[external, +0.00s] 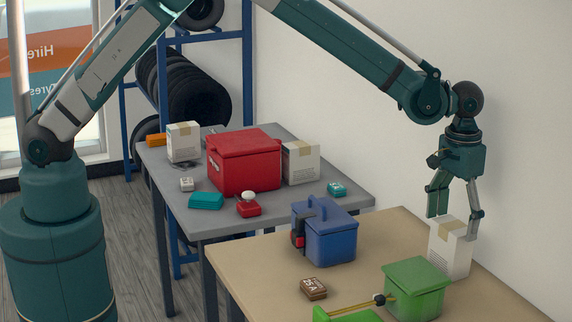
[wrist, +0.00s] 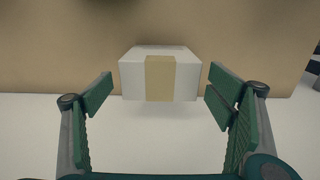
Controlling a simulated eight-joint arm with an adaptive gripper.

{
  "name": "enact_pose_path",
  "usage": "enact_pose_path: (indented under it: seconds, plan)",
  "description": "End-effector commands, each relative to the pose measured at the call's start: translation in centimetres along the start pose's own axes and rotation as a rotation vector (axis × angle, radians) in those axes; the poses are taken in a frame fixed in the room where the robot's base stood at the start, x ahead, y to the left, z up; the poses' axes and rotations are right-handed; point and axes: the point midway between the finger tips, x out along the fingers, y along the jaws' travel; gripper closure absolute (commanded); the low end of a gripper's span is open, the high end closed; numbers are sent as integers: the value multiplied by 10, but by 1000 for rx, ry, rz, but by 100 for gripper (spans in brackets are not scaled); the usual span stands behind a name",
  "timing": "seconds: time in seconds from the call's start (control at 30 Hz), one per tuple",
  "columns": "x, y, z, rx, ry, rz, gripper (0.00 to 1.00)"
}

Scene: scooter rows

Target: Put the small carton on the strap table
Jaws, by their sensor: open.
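A white carton with a tan tape strip (external: 450,248) stands upright at the wall side of the tan table (external: 265,265). My gripper (external: 457,213) is open just above it, fingers pointing down, the right finger overlapping its edge in the external view. In the wrist view the carton (wrist: 133,82) lies between the spread fingers (wrist: 160,92), with a visible gap on both sides. Two similar cartons stand on the grey table (external: 290,218): one at its left (external: 184,142), one right of the red box (external: 301,162). I cannot tell which table bears the strap name.
A green box (external: 418,290) stands close in front of the carton. A blue box (external: 328,235), a brown block (external: 313,289) and a green tray (external: 345,315) share the tan table. The grey table holds a red box (external: 243,163) and several small items. A wall runs behind.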

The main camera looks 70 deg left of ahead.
Motion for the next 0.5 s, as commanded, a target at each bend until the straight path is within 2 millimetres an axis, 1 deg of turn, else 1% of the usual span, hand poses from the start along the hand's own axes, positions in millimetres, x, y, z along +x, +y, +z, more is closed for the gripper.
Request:
enact_pose_path:
  seconds: [0.03, 0.1, 0.3, 0.5]
  plan:
    - [-10, 0, 0, 0, 0, 0, 19]
    - [-21, 0, 0, 0, 0, 0, 19]
    - [-50, 0, 0, 0, 0, 0, 19]
    - [-65, 0, 0, 0, 0, 0, 19]
